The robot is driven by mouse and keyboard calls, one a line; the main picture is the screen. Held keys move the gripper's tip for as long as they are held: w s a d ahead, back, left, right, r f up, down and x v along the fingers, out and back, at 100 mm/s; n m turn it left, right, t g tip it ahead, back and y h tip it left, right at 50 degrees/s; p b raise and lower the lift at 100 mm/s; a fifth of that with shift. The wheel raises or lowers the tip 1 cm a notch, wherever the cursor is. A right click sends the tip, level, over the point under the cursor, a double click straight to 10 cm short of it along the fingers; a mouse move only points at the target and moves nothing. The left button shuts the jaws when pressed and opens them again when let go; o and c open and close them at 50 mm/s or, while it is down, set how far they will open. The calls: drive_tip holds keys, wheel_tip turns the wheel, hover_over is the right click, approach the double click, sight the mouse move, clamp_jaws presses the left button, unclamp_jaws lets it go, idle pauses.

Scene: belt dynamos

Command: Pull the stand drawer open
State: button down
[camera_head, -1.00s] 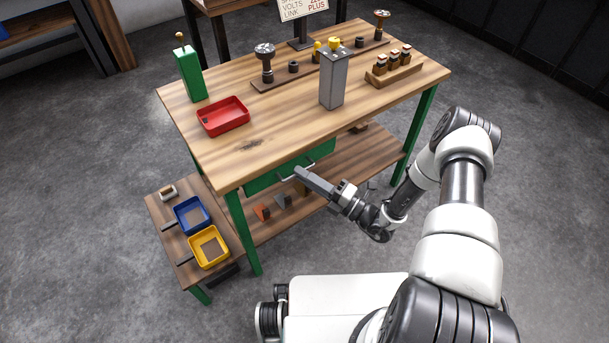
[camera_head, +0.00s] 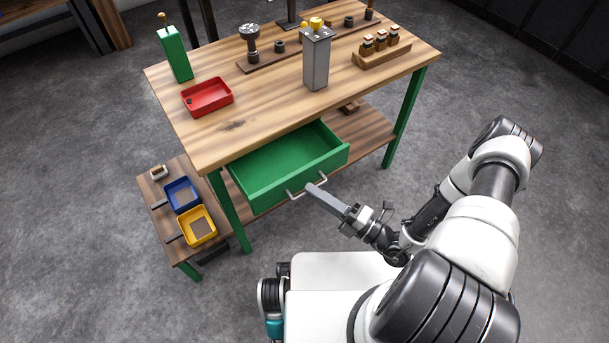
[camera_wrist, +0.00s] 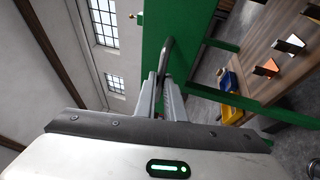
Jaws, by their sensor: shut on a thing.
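The green stand drawer (camera_head: 285,165) stands well out from under the wooden bench top in the head view, and its inside looks empty. Its grey bar handle (camera_head: 306,187) is on the front panel. My gripper (camera_head: 313,189) is at the right part of the handle and shut on it. In the wrist view the two fingers (camera_wrist: 166,84) close around the handle bar (camera_wrist: 168,55), against the green drawer front (camera_wrist: 185,30). The exact finger contact is small in the head view.
The bench top (camera_head: 270,110) carries a red tray (camera_head: 207,97), a green box (camera_head: 175,55), a grey block (camera_head: 317,62) and a wooden rack (camera_head: 382,52). A low side shelf with blue (camera_head: 182,195) and yellow (camera_head: 197,227) trays stands left. Open floor lies right of the bench.

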drive_tip(key=s+d, duration=0.3)
drive_tip(key=s, duration=0.2)
drive_tip(key=shift+s+d, duration=0.15)
drive_tip(key=shift+d, duration=0.25)
drive_tip(key=c, duration=1.8)
unclamp_jaws()
drive_tip(key=shift+c, duration=0.2)
drive_tip(key=v, duration=1.7)
drive_tip(key=shift+s, duration=0.15)
drive_tip(key=shift+d+f, duration=0.1)
